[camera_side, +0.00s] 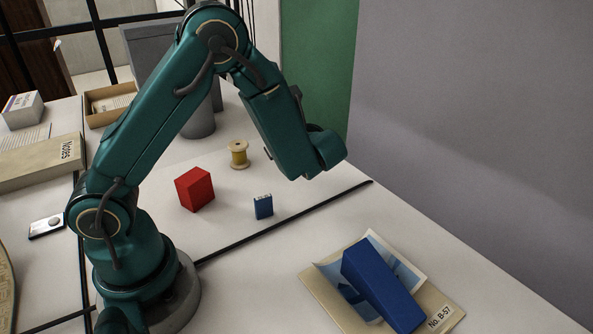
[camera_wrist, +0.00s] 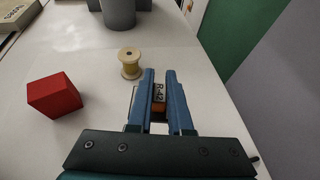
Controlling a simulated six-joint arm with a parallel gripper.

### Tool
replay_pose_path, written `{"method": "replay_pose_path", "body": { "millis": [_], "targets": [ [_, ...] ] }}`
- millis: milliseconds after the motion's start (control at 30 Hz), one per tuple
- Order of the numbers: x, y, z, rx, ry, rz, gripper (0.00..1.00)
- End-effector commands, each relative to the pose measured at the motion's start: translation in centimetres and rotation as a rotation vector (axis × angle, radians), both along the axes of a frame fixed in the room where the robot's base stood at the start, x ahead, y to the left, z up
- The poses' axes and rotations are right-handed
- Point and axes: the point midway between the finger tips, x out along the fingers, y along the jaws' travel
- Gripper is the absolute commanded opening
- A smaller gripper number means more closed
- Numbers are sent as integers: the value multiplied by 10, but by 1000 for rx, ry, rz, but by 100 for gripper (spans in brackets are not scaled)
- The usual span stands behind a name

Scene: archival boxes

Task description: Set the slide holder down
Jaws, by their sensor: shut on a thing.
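My gripper (camera_wrist: 160,74) shows in the wrist view as two blue fingers on a dark palm bar. The fingers are shut on the slide holder (camera_wrist: 159,93), of which a label reading "R-42" and an orange part show between them. The fingers hide most of it.
A red block (camera_side: 195,189) and a thread spool (camera_side: 239,155) stand close by, left of and beyond my fingers in the wrist view. A blue box (camera_side: 382,285) lies on papers and a folder marked "No. B-57" (camera_side: 440,318).

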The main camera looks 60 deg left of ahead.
Motion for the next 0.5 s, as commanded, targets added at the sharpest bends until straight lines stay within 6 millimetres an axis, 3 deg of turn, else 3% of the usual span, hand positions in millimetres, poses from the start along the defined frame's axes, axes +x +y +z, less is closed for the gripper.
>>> {"method": "replay_pose_path", "body": {
  "millis": [100,300,500],
  "targets": [
    [-17,32,1,1,3,40,0],
    [-51,77,2,-2,13,127,0],
    [-70,98,4,-2,14,196,0]
  ]
}}
